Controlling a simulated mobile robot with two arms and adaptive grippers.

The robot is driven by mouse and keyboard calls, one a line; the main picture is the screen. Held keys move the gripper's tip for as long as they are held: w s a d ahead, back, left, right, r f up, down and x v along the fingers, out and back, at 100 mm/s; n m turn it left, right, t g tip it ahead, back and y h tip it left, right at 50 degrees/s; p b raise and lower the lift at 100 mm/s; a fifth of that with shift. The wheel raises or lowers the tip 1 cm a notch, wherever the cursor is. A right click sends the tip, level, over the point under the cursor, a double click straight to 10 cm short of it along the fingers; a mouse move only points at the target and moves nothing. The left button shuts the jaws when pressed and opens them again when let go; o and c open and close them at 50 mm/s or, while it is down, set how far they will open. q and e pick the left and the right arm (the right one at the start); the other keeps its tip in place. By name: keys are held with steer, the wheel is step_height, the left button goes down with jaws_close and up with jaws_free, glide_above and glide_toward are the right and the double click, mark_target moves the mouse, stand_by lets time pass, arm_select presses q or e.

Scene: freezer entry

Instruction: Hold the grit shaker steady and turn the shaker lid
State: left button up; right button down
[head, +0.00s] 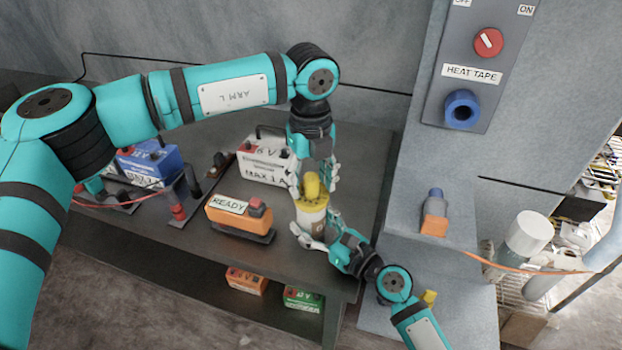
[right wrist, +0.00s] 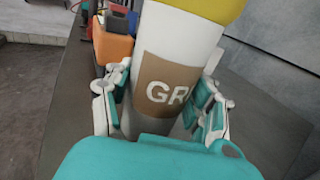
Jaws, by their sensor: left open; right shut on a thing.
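The grit shaker (head: 311,217) is a white cylinder with a brown label, standing on the dark table near its right end. Its yellow shaker lid (head: 313,188) is on top. My right gripper (head: 316,238) is shut on the shaker's body, low down. In the right wrist view the fingers flank the white shaker (right wrist: 178,60) and the label reads "GR". The yellow lid (right wrist: 205,8) shows at the top edge there. My left gripper (head: 314,180) is open and points down, with its fingers on either side of the lid; whether they touch it cannot be told.
An orange "READY" box (head: 238,222) stands left of the shaker, and a white "6V MAX 1A" battery (head: 266,160) behind it. A blue battery (head: 150,165) is farther left. A grey ledge (head: 405,232) holding a blue-and-orange plug (head: 434,215) is at right.

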arm_select(q)
jaws_close()
stand_by(0.3)
